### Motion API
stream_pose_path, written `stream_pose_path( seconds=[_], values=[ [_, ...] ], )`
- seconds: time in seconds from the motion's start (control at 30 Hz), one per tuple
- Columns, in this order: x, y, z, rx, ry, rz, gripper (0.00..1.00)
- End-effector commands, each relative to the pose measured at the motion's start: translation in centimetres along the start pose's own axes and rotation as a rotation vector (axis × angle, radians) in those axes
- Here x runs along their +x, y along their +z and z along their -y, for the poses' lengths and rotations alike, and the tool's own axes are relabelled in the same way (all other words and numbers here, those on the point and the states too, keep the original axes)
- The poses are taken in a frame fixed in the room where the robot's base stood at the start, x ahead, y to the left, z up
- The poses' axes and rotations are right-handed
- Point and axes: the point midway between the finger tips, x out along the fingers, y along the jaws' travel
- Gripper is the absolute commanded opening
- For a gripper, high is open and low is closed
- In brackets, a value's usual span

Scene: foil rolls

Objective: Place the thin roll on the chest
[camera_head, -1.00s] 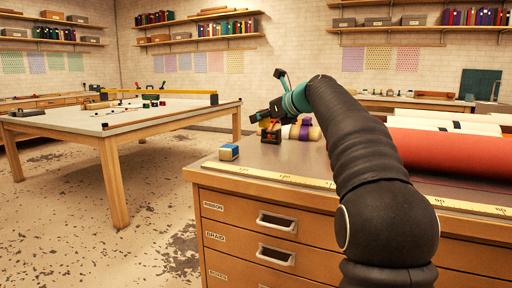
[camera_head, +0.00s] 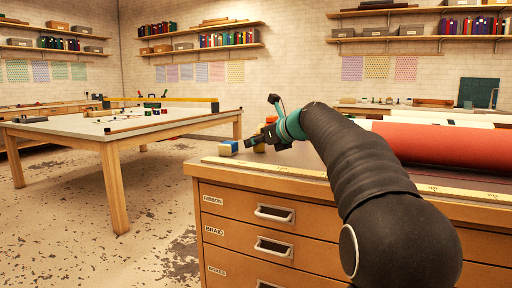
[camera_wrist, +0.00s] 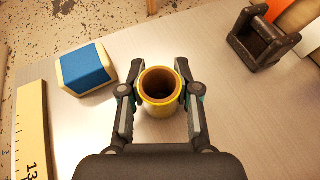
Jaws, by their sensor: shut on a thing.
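A thin gold-yellow roll (camera_wrist: 160,108) with a brown hollow core stands upright between the fingers of my gripper (camera_wrist: 156,82) in the wrist view. The fingers are shut on its sides. In the head view, my gripper (camera_head: 258,141) is low over the left end of the wooden chest of drawers (camera_head: 232,168). A little of the yellow roll (camera_head: 259,148) shows under it. I cannot tell whether the roll's lower end touches the chest top.
A blue and cream block (camera_wrist: 86,70) lies left of the roll, near the chest edge. A yellow ruler (camera_wrist: 33,130) runs along the front. A dark open holder (camera_wrist: 262,40) stands right.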

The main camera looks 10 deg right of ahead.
Motion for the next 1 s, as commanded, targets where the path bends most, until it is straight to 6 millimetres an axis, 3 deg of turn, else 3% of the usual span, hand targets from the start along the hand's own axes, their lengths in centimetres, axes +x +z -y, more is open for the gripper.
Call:
stream_pose_path(
  seconds=[0.23, 0.27, 0.33, 0.37, 0.73, 1.0],
  values=[
    [0.1, -0.2, 0.0, 0.000, 0.000, 0.000, 0.12],
    [0.1, -0.2, 0.0, 0.000, 0.000, 0.000, 0.37],
    [0.1, -0.1, 0.0, 0.000, 0.000, 0.000, 0.54],
    [0.1, -0.1, 0.0, 0.000, 0.000, 0.000, 0.56],
    [-0.2, 0.2, 0.0, -0.001, -0.001, 0.001, 0.56],
    [-4.5, 0.2, 0.1, -0.001, -0.005, 0.002, 0.56]
  ],
)
